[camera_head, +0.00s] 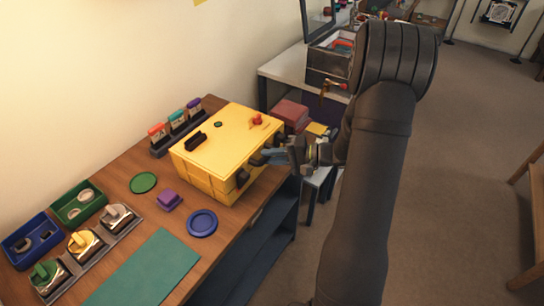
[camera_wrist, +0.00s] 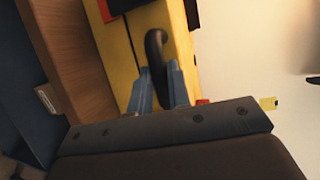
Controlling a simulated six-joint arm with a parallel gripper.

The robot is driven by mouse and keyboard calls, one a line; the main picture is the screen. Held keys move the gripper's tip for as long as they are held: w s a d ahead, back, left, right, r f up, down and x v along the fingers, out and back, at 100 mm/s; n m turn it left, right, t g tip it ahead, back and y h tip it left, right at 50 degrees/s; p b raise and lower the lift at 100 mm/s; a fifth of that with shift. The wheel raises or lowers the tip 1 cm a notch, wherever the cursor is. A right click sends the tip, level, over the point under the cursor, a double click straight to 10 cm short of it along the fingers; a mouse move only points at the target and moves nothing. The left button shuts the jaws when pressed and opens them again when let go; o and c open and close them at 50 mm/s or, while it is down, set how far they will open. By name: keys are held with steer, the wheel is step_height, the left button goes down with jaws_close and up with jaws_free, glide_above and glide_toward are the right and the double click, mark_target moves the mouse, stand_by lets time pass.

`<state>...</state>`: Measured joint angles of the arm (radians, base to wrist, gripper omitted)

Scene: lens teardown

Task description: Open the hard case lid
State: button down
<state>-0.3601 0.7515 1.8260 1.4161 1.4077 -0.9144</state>
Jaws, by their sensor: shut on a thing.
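The yellow hard case (camera_head: 222,142) sits on the wooden bench with its lid down, as far as I can see. Dark fittings show on its front side. My gripper (camera_head: 266,157) is at the case's right end, coming in from the right. In the wrist view the case's yellow side (camera_wrist: 117,55) fills the upper middle. A dark curved handle (camera_wrist: 154,48) stands out from it, and my gripper's blue fingers (camera_wrist: 160,86) are shut on this handle.
A rack of coloured items (camera_head: 176,128) stands behind. The floor at right is open.

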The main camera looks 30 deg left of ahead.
steer(key=a+r+m+t+h, duration=0.1)
steer(key=a+r+h, duration=0.4)
steer(key=r, duration=0.4)
steer(key=a+r+m+h, duration=0.1)
steer(key=a+r+h, duration=0.2)
steer(key=a+r, duration=0.5)
steer(key=a+r+h, duration=0.1)
steer(key=a+r, duration=0.1)
steer(key=a, duration=0.7)
steer(key=a+r, duration=0.3)
steer(key=a, duration=0.6)
steer(key=shift+a+m+h, duration=0.3)
steer(key=shift+h, duration=0.1)
steer(key=shift+r, duration=0.1)
steer(key=c, duration=1.3)
jaws_free()
steer(key=shift+c, duration=0.2)
